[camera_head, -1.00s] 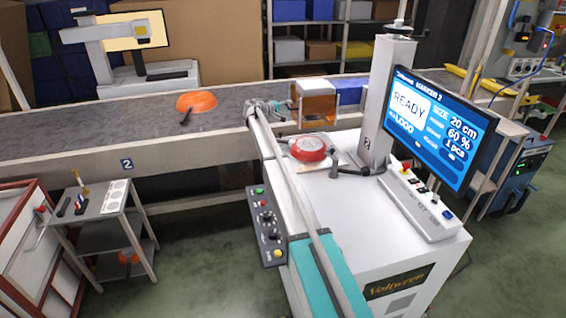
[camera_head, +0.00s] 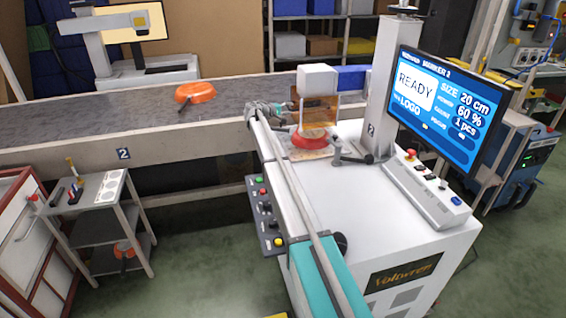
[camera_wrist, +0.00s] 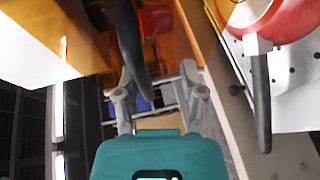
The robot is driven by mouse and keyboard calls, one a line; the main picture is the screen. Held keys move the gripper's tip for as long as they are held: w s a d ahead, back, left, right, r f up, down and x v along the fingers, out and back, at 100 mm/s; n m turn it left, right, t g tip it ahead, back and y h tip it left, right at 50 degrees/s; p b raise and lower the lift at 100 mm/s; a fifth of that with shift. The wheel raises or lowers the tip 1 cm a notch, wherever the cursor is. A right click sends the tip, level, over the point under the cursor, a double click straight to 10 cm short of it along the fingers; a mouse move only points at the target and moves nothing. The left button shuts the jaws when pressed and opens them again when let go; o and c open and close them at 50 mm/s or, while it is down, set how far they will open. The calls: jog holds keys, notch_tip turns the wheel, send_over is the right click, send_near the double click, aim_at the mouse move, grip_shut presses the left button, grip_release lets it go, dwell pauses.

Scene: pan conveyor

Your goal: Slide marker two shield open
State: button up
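Marker two's shield (camera_head: 314,110) is an amber see-through box under the white head block. It hangs around the space above the red pan (camera_head: 312,141) and hides part of it. My gripper (camera_head: 272,112) is at the shield's left side. In the wrist view, amber panel (camera_wrist: 178,45) fills the space beyond my gripper (camera_wrist: 158,80). Its two grey fingers stand apart, and I see nothing clamped between them. A dark curved bar (camera_wrist: 130,42) passes by the left fingertip; I cannot tell what it belongs to. The red pan (camera_wrist: 262,12) shows at upper right, its black handle pointing down.
The marker's column (camera_head: 382,95) and its screen (camera_head: 440,108), reading READY, stand right of the shield. The conveyor (camera_head: 120,112) runs behind, with an orange pan (camera_head: 197,92) on it. A small side table (camera_head: 92,194) stands at left.

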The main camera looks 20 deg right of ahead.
aim_at(294, 116)
jog(key=shift+f+b, duration=1.6)
jog(key=shift+f, duration=0.3)
jog(key=s+p+v, duration=0.1)
jog(key=p+v, duration=0.2)
jog(key=v, duration=1.1)
jog(key=s+d+f+m+g+y+p, duration=0.1)
jog(key=s+f+y+p, duration=0.1)
jog(key=s, duration=0.8)
jog(key=s+d+f+m+g+y+p, duration=0.1)
jog(key=s+d+f+g+y+p, duration=0.1)
jog(key=s, duration=0.9)
jog(key=shift+s+y+p, duration=0.3)
jog(key=shift+y, duration=0.5)
jog(key=shift+d+f, duration=0.1)
jog(key=s+a+f+g+y, duration=0.1)
jog(key=s+a+f+y, duration=0.1)
jog(key=s, duration=0.9)
jog(key=s+a+f+m+g+y, duration=0.1)
jog(key=s+y, duration=0.3)
jog(key=s, duration=0.7)
jog(key=s+a+f+g+y, duration=0.1)
jog(key=s+a+f+y, duration=0.2)
jog(key=s, duration=0.7)
jog(key=shift+s+a+m, duration=0.3)
jog(key=shift+s+a, duration=0.1)
jog(key=shift+a, duration=0.15)
